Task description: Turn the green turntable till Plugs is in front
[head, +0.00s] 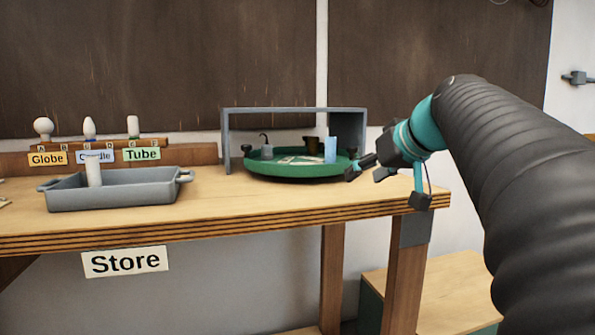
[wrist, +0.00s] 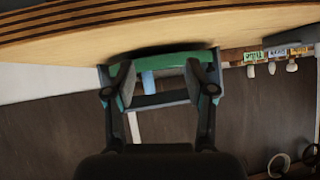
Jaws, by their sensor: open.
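The green turntable (head: 300,173) stands on the bench, under a grey frame. On it are a small grey hooked item (head: 266,152), a dark brown item (head: 311,146), a light blue block (head: 330,150) and pale flat pieces. Dark knobs show at its left and right rim. I can read no Plugs label on it. My gripper (head: 364,171) is open and empty, just right of the turntable's rim; contact is unclear. In the wrist view, which is upside down, the turntable (wrist: 172,61) shows beyond and between my open fingers (wrist: 161,78).
The grey frame (head: 290,111) arches over the turntable. A grey tray (head: 120,190) with a white upright piece stands left. A Store sign (head: 125,262) hangs below the bench edge.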

